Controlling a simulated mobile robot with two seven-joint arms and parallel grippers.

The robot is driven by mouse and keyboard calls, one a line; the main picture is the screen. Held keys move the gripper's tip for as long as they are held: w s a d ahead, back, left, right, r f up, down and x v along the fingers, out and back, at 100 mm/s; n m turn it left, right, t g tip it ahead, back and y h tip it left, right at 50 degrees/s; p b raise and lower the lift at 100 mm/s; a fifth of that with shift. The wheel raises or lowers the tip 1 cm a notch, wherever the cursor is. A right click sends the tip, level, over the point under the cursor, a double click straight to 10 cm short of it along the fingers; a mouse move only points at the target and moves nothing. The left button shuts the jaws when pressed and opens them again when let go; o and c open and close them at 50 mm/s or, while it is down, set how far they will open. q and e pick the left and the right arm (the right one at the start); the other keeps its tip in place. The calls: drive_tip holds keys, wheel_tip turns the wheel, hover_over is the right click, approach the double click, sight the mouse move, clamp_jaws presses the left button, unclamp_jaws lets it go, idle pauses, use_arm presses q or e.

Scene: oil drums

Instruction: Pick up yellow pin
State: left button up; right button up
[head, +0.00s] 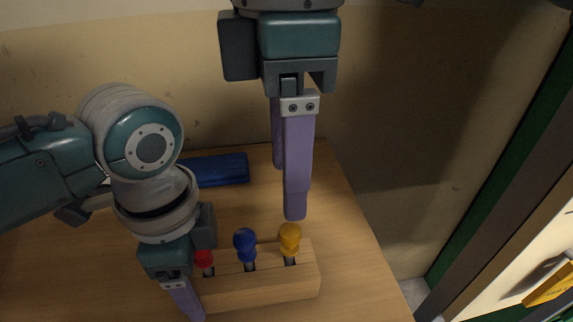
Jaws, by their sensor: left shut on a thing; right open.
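The yellow pin (290,240) stands upright in the right end of a wooden block (265,292). The blue pin (245,243) stands in the middle and the red pin (204,261) at the left. My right gripper (287,190) points down just above and behind the yellow pin. It is open and empty, with one purple finger partly hidden behind the other. My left gripper (187,300) is shut on the left end of the wooden block. Its near finger lies against the block's front left; its other finger is hidden.
The block stands on a wooden table (350,240), whose right edge is close to it. A dark blue flat object (220,170) lies at the back by the wall. A green-edged shelf with a yellow item (550,286) is at far right.

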sight(291, 228)
wheel_tip(291, 228, down, 10)
drive_tip(key=shift+d+f, duration=0.1)
idle(0.4)
drive_tip(key=shift+c, duration=0.3)
clamp_jaws()
